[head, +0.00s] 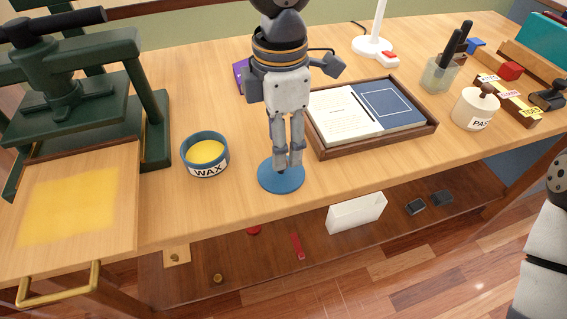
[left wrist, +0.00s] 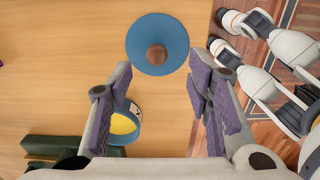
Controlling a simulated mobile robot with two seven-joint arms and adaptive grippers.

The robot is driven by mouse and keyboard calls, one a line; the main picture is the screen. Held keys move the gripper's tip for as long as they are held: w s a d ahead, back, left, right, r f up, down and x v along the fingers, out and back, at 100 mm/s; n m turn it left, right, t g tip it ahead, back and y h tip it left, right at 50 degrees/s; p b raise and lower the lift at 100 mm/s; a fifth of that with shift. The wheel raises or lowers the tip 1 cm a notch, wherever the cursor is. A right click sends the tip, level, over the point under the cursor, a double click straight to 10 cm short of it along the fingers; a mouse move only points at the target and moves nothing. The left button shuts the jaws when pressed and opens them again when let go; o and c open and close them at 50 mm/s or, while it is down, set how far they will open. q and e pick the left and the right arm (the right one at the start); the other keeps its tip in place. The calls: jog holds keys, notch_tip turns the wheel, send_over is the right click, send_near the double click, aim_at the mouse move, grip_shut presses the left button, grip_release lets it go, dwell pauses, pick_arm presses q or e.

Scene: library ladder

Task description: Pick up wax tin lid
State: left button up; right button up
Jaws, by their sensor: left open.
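The wax tin lid (head: 268,182) is a round blue disc lying flat on the wooden bench near its front edge. In the left wrist view the lid (left wrist: 143,56) shows a brown knob (left wrist: 156,54) at its middle; my gripper hides the knob in the head view. My left gripper (head: 288,160) points down over the lid, its open fingers empty. In the left wrist view the open gripper (left wrist: 160,82) has the lid just beyond its fingertips. The blue wax tin (head: 205,167), with yellow wax inside, stands open left of the lid. My right gripper is out of view.
A green press (head: 150,120) with a yellow-marked board (head: 75,205) stands at left. A wooden tray (head: 430,130) with a book is right of my left gripper. The paste jar (head: 475,110) and pen cup (head: 438,75) stand farther right. A lower shelf (head: 330,250) holds a white box.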

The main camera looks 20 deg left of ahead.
pick_arm(q)
notch_tip(320, 180, down, 6)
jog(key=shift+w+a+f+b, duration=0.1)
jog(key=shift+b, duration=0.2)
grip_shut()
